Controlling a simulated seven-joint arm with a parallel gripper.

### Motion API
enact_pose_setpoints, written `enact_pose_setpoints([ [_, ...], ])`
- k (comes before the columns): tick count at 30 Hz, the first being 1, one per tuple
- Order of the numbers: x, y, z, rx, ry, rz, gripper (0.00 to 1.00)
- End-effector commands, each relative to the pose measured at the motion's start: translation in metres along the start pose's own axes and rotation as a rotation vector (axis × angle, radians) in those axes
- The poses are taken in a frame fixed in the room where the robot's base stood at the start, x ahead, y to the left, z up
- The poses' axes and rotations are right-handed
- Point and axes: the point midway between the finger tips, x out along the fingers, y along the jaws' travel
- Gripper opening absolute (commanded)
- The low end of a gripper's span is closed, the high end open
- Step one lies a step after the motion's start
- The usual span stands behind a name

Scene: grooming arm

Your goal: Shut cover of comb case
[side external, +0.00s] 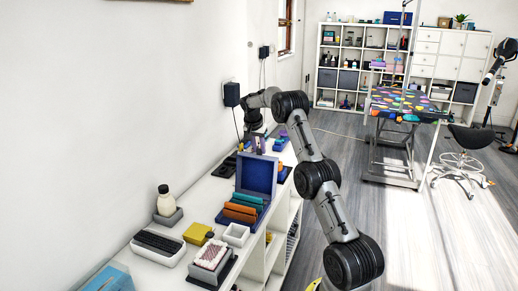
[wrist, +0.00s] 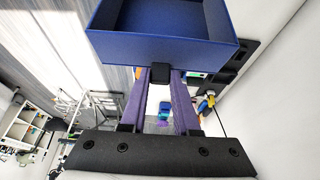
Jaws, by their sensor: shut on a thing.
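The comb case is blue and sits on the white counter in the side external view. Its cover (side external: 257,175) stands upright and open behind the base (side external: 226,219), which holds orange and teal combs (side external: 240,211). My gripper (side external: 260,146) has purple fingers and is at the cover's top edge. In the wrist view, the fingers of my gripper (wrist: 160,75) are shut on a small dark tab at the edge of the blue cover (wrist: 165,48). The cover's hollow inside shows there; the case base is out of that view.
The wall runs along the counter's left side; open floor lies right.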

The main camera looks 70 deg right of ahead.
Motion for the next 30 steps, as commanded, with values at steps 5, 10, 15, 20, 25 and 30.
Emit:
enact_pose_setpoints([
  [5, 0.0, 0.0, 0.0, 0.0, 0.0, 0.0, 0.0],
  [10, -0.002, 0.0, 0.001, 0.0, 0.007, -0.001, 0.0],
  [15, -0.008, 0.0, 0.008, -0.002, 0.044, 0.0, 0.0],
  [20, -0.017, -0.001, 0.02, -0.005, 0.113, -0.002, 0.0],
  [25, -0.029, -0.001, 0.038, -0.009, 0.214, -0.003, 0.0],
  [30, -0.039, -0.001, 0.059, -0.012, 0.325, -0.004, 0.0],
])
